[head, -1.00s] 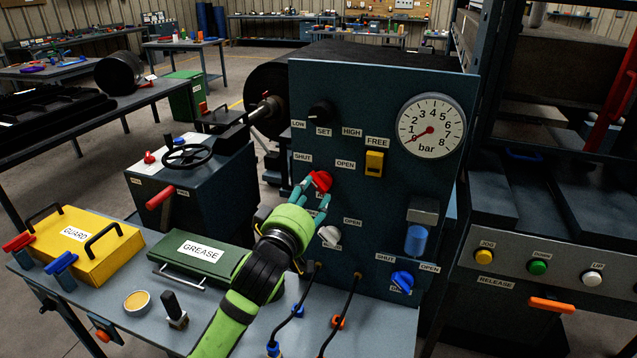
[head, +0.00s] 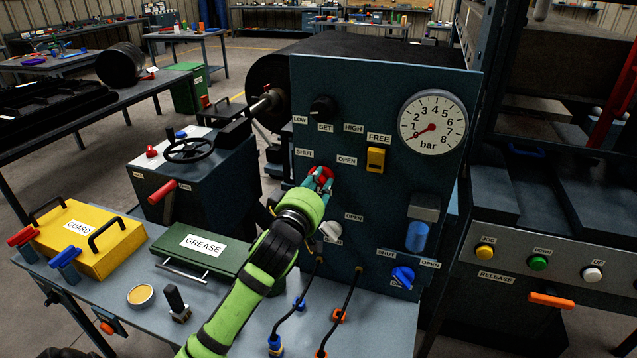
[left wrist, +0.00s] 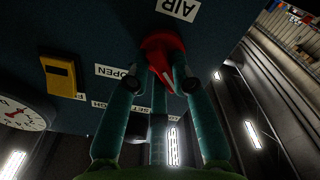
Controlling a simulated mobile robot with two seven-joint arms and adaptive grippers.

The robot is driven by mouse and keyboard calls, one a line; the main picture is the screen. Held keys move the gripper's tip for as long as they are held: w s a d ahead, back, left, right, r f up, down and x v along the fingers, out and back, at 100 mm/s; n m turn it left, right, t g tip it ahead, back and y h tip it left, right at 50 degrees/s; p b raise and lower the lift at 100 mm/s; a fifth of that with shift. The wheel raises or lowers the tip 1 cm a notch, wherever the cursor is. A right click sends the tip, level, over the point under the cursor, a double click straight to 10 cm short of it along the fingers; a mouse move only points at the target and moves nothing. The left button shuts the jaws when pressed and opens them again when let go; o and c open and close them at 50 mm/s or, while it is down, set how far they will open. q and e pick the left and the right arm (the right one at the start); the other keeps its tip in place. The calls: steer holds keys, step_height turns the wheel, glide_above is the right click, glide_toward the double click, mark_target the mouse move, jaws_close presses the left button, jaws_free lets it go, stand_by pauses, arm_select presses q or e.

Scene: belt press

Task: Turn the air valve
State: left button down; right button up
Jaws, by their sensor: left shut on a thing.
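The red air valve knob (head: 320,172) sits on the dark blue panel between the labels SHUT (head: 304,153) and OPEN (head: 347,160). My left gripper (head: 318,183) is shut on it, with its teal fingers covering much of the knob. In the left wrist view the red knob (left wrist: 160,45) sits between the fingertips, below an AIR label (left wrist: 178,9). A white mark shows on the knob, but I cannot tell clearly which label it faces. The pressure gauge (head: 433,124) has its red needle at the low end, near 0. My right gripper is not in view.
Below the red knob are a white knob (head: 331,231) and a blue knob (head: 403,276). A yellow FREE switch (head: 376,159) and a black selector (head: 322,109) are above. Black hoses (head: 350,300) rise from the bench beside my arm. A green GREASE box (head: 203,248) lies to the left.

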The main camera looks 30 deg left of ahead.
arm_select(q)
steer(key=shift+d+r+m+p, duration=0.1)
steer(key=shift+m+p, duration=1)
steer(key=shift+m, duration=0.5)
steer(key=m+p, duration=0.1)
steer(key=m, duration=0.1)
steer(key=shift+d+m, duration=0.1)
steer(key=shift+m, duration=0.3)
steer(key=m+p, duration=0.1)
steer(key=m, duration=0.1)
steer(key=shift+m, duration=0.4)
steer(key=m+p, duration=0.1)
steer(key=m, duration=0.1)
steer(key=m+p, duration=0.1)
steer(key=m, duration=0.1)
steer(key=shift+d+f+m, duration=0.1)
steer(key=shift+f+m, duration=0.1)
steer(key=shift+m, duration=0.1)
steer(key=shift+w+f+m+p, duration=0.15)
steer(key=shift+m+p, duration=0.6)
steer(key=shift+m, duration=1.45)
steer(key=c, duration=1.1)
jaws_free()
steer(key=shift+o, duration=0.2)
steer(key=shift+f, duration=0.1)
